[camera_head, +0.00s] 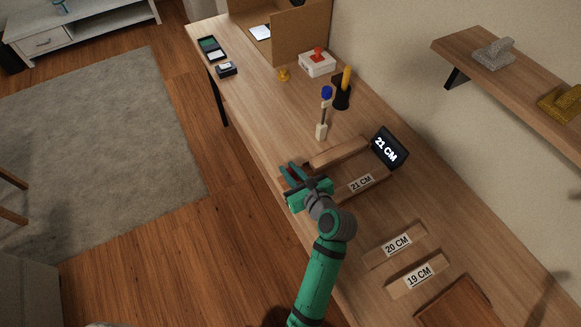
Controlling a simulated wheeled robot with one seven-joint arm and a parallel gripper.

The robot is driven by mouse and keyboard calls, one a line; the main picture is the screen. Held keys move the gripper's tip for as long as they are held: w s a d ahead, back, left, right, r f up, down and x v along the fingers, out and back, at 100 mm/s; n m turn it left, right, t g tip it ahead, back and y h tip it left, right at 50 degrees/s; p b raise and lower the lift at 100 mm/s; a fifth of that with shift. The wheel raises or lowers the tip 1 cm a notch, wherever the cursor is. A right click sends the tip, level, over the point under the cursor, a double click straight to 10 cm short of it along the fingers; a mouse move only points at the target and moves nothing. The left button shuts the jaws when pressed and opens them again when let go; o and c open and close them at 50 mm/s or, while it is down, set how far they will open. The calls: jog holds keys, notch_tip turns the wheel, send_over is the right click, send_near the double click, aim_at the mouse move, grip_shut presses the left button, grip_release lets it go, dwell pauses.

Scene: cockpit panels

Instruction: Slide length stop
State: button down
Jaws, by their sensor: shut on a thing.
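My green and grey gripper (288,171) is at the table's left edge, beside the near-left end of a wooden bar (338,153). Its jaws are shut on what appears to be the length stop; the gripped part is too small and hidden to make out. Just right of the gripper is a wooden piece with a white "21 CM" label (360,183). Labelled pieces "20 CM" (397,244) and "19 CM" (418,275) lie nearer on the table.
The long wooden table (275,115) runs along the wall. A post with a blue knob (326,92), a black holder (342,97) and a white box with a red top (317,62) stand farther back. A shelf (510,75) juts from the wall at right.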

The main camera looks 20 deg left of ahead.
jog(key=shift+s+a, duration=0.35)
jog(key=shift+a, duration=0.2)
jog(key=c, duration=1.7)
grip_release()
jog(key=shift+d, duration=0.1)
jog(key=shift+w+d, duration=0.1)
jog(key=shift+d, duration=0.1)
jog(key=v, duration=1.1)
jog(key=shift+f, duration=0.1)
